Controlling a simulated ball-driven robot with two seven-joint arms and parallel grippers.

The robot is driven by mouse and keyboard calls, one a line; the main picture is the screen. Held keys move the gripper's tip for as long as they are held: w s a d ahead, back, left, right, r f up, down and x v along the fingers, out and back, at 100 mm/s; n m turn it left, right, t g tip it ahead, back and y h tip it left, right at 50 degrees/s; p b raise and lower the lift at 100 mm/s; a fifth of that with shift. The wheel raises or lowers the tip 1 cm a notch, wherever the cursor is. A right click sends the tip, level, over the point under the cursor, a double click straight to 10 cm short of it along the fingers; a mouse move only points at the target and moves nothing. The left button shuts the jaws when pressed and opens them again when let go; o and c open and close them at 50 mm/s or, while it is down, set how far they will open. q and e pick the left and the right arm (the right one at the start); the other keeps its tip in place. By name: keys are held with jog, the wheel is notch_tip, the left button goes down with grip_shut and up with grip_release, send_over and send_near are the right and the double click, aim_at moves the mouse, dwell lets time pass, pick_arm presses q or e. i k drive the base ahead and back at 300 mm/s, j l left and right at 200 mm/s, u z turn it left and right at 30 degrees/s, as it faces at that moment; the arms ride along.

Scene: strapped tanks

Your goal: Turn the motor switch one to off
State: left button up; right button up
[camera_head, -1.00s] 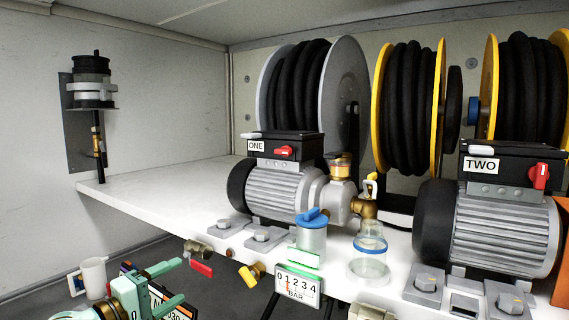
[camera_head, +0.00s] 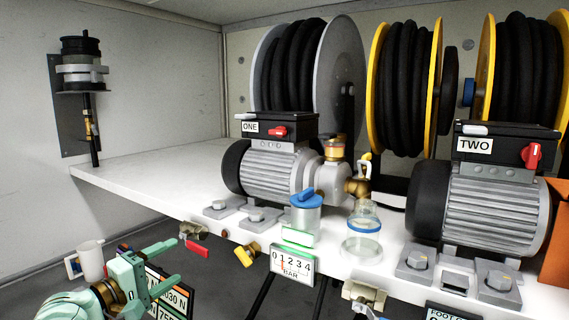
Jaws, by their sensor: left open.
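Motor one (camera_head: 270,172) is a grey ribbed motor on the white shelf, with a black box on top labelled ONE (camera_head: 250,127). The red motor switch one (camera_head: 278,132) is on the front of that box, its handle lying roughly sideways. Motor two's red switch (camera_head: 531,155) stands roughly upright on its own box at the right. My left gripper (camera_head: 168,270) is pale green, at the lower left, below and in front of the shelf. Its fingers are apart and empty, well away from the switch. My right gripper is not in view.
A blue-lidded jar (camera_head: 306,214) and a glass jar (camera_head: 365,230) stand on the shelf before motor one. A pressure gauge (camera_head: 292,262), a red-handled valve (camera_head: 196,248) and a yellow-handled valve (camera_head: 246,255) are at the front edge. A white mug (camera_head: 91,260) is at the lower left.

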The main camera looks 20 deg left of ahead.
aim_at(280, 132)
jog(key=k+j, duration=0.2)
jog(key=k, duration=0.3)
jog(key=k+j, duration=0.2)
jog(key=k, duration=0.25)
jog(key=k+j, duration=0.25)
jog(key=k, duration=0.25)
